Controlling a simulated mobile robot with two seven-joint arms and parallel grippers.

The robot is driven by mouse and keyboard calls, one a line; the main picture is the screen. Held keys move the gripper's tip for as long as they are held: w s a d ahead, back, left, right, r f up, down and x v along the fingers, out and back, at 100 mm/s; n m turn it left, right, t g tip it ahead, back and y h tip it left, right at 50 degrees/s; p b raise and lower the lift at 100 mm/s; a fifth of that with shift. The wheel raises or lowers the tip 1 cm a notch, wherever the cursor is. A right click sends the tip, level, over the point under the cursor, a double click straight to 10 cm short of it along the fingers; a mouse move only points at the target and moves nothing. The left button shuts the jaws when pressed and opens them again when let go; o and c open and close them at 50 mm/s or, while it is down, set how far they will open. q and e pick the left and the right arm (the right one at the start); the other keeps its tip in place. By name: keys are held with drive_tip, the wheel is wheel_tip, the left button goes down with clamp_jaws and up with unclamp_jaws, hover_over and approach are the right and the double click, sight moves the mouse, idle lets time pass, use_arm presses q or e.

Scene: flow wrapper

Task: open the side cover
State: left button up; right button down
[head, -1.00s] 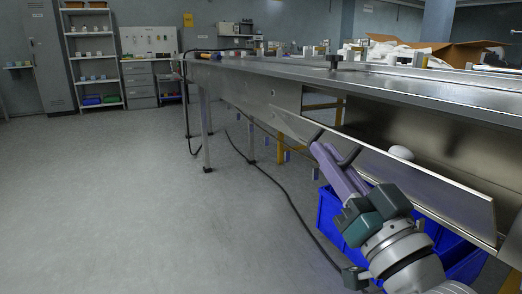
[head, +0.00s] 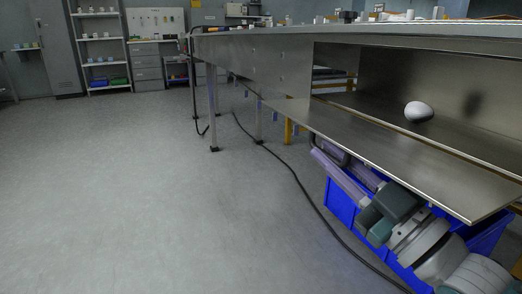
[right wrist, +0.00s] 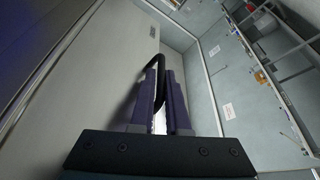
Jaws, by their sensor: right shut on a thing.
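The side cover (head: 395,162) is a long bare-metal flap on the side of the machine. In the head view it is folded out nearly flat, and the compartment behind it is open. My right gripper (head: 327,158) is under the cover's outer edge, its purple fingers partly hidden by it. In the right wrist view the gripper (right wrist: 160,95) is shut on a black bar handle (right wrist: 153,64) on the cover's grey face (right wrist: 75,75). My left gripper is not in view.
A white rounded object (head: 418,111) lies inside the open compartment. A blue crate (head: 341,207) stands below the cover, close to my right arm. A black cable (head: 292,178) runs over the floor. The floor (head: 130,200) to the left is clear.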

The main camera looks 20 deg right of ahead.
drive_tip(key=shift+f+n, duration=0.15)
drive_tip(key=shift+n, duration=0.15)
drive_tip(key=c, duration=1.2)
unclamp_jaws()
drive_tip(key=p+v, duration=0.1)
drive_tip(key=v, duration=0.9)
